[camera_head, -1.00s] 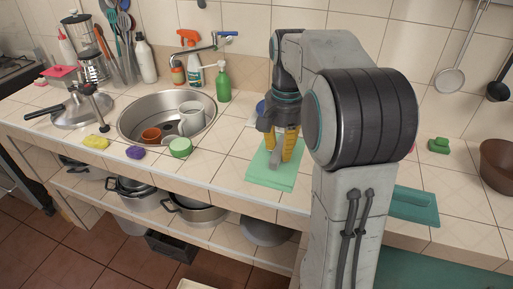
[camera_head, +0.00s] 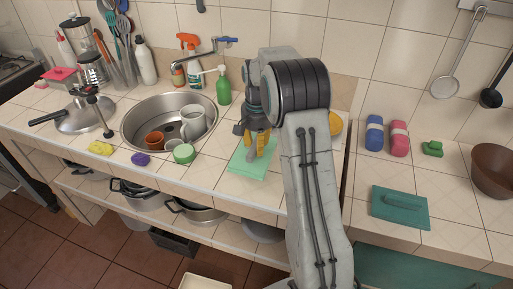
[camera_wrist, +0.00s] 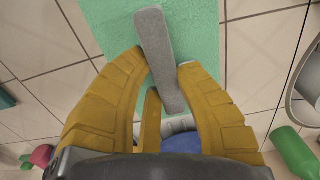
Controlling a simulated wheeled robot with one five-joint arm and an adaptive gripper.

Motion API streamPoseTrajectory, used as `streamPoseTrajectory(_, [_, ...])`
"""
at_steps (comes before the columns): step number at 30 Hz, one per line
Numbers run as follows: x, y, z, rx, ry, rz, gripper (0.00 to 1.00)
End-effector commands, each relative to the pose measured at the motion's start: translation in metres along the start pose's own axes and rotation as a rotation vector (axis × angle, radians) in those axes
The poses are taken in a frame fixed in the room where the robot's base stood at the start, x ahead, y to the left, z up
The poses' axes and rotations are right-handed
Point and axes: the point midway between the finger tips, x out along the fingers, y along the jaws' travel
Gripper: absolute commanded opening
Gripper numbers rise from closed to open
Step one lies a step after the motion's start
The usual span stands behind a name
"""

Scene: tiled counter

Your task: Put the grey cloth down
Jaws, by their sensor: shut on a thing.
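My gripper (camera_head: 256,145) is over the counter right of the sink, pointing down. In the wrist view my gripper (camera_wrist: 163,62) has its yellow fingers closed about a narrow grey bar (camera_wrist: 157,42). The bar also shows small below the fingers in the head view (camera_head: 251,156). It lies over a flat light-green rectangle (camera_head: 245,170), which fills the upper middle of the wrist view (camera_wrist: 112,25). The bar looks like a handle on this rectangle, but the join is hidden. I cannot tell whether the rectangle touches the tiles. I see no separate grey cloth.
The sink (camera_head: 130,128) with cups stands left. A green bottle (camera_head: 223,88) is behind. A green cup (camera_head: 184,153), purple sponge (camera_head: 140,159) and yellow sponge (camera_head: 101,148) lie by the front edge. A teal board with a handle (camera_head: 400,215) lies right. Bare tiles (camera_head: 212,165) separate sink and rectangle.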

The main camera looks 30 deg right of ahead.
Motion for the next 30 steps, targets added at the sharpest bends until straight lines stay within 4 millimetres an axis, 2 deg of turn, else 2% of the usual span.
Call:
streamPoseTrajectory(11, [0.010,-0.004,-0.004,-0.001,-0.003,0.002,0.00])
streamPoseTrajectory(21, [0.042,-0.004,-0.004,-0.001,-0.001,0.000,0.00])
streamPoseTrajectory(30, [0.044,-0.004,-0.004,-0.001,0.000,0.000,0.00])
